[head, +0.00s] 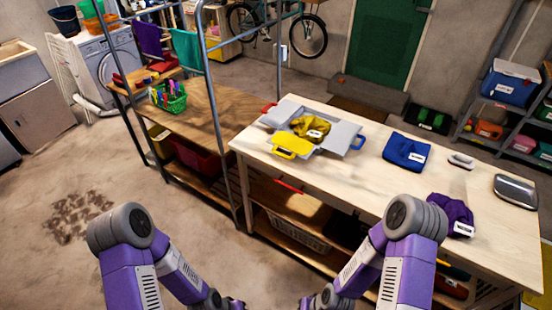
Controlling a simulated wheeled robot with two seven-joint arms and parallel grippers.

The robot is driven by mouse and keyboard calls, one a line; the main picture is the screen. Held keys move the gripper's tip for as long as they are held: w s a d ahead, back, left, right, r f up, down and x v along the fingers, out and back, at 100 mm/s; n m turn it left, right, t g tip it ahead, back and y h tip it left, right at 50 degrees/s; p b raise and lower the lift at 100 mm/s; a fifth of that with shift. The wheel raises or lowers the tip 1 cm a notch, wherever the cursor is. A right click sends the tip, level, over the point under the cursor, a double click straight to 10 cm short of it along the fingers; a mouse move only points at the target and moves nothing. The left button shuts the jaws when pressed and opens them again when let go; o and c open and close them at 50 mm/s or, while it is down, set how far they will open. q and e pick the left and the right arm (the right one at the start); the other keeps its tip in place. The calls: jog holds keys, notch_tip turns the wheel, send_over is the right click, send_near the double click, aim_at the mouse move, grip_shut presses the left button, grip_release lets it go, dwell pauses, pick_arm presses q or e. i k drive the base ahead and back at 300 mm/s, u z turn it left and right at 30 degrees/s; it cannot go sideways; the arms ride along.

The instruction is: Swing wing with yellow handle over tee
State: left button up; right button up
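A grey folding board (340,136) lies at the left end of the light wooden table. A crumpled mustard tee (311,124) with a white label lies on its middle. The wing with yellow handle (291,146) is at the board's near left edge, beside the tee and not over it. A blue handle (358,143) is on the right side and a red one (269,107) on the far left. My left gripper (236,304) and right gripper (305,303) are low at the bottom edge, away from the board. Their fingers are too small and cut off to read.
A folded blue cloth (406,151), a purple cloth (452,215), a small white and red item (461,160) and a silver case (516,191) lie to the right on the table (350,182). A metal rack post (215,110) stands left of the board.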

aim_at(302, 148)
jog(key=u, duration=0.5)
jog(key=i, duration=1.05)
jog(key=z, duration=0.55)
